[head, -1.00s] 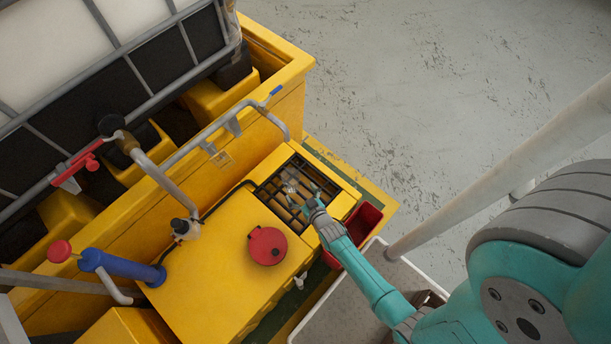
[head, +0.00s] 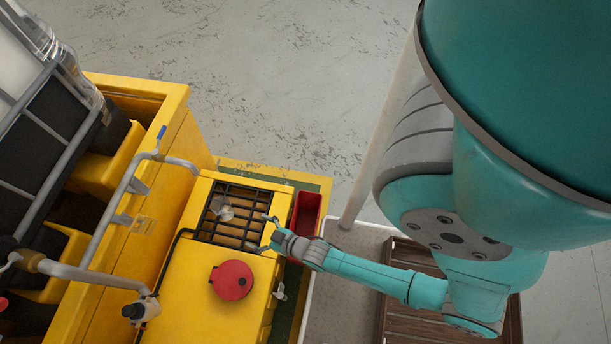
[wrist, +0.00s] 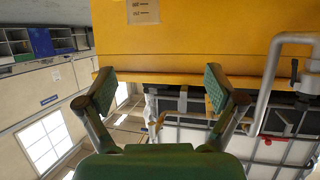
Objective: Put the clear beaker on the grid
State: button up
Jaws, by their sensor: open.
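The clear beaker (head: 226,213) is small and see-through in the head view. It sits over the dark grid (head: 234,230), towards its left-middle part; whether it stands fully upright is too small to tell. The grid is set into the top of the yellow housing. My gripper (head: 268,233) is open and empty at the grid's right edge, to the right of the beaker and apart from it. In the wrist view, my gripper's two green-padded fingers (wrist: 158,85) are spread with nothing between them. I cannot make out the beaker there.
A round red lid (head: 231,280) lies on the yellow housing (head: 195,290) below the grid. A red bin (head: 306,212) hangs to the right. Grey pipework (head: 120,205) and a caged tank stand on the left. The grey floor behind is clear.

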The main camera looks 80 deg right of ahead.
jog(key=s+a+r+n+y, duration=0.1)
jog(key=s+r, duration=0.4)
jog(key=r, duration=0.5)
jog(key=s+a+r+n+t+y, duration=0.1)
jog(key=s+a+r, duration=0.3)
jog(key=r, duration=0.7)
jog(key=s+a+r+y, duration=0.1)
jog(key=s+a+r, duration=0.1)
jog(key=s+r, duration=0.6)
notch_tip(320, 180, up, 4)
jog(key=shift+a+f+n, duration=0.25)
jog(key=shift+a+n, duration=0.05)
jog(key=shift+n, duration=0.1)
jog(key=shift+s, duration=0.1)
